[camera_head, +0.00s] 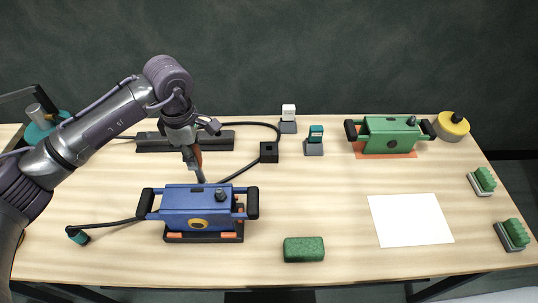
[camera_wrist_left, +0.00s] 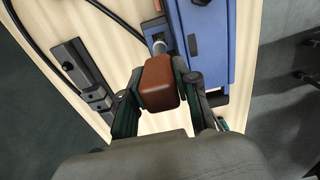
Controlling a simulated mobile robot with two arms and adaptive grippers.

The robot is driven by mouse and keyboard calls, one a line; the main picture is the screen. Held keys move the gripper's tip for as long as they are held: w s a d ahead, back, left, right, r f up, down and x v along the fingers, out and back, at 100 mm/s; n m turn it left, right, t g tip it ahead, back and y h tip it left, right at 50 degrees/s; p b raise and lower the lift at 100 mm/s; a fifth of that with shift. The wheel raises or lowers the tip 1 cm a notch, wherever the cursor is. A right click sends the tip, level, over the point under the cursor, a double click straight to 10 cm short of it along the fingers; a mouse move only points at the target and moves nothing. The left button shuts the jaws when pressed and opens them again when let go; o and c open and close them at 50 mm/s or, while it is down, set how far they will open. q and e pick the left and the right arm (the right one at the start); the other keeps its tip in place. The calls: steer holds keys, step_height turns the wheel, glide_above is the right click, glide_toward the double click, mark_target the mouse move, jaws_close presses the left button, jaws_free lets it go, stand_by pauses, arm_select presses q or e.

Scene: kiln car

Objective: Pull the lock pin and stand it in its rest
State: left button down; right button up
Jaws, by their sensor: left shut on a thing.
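My left gripper (camera_head: 194,157) is above the back edge of the blue machine (camera_head: 190,208). In the left wrist view the left gripper (camera_wrist_left: 159,90) is shut on the red-brown handle (camera_wrist_left: 160,77) of what looks like the lock pin. A grey shaft (camera_wrist_left: 158,46) extends from the handle toward the blue machine (camera_wrist_left: 205,40). In the head view the shaft (camera_head: 201,175) ends at the machine's back edge; whether its tip is inside or just behind the body is hidden. A small black block (camera_head: 269,152) with a dark top opening, possibly the rest, stands behind and right of the machine.
A green machine (camera_head: 391,132) sits on an orange mat at the back right. A green sponge (camera_head: 304,249) and white sheet (camera_head: 410,220) lie in front. A black rail (camera_head: 216,140) and a cable (camera_head: 240,172) lie behind the blue machine. The middle is mostly clear.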

arm_select(q)
steer(key=shift+r+p, duration=1.2)
steer(key=shift+r, duration=1.95)
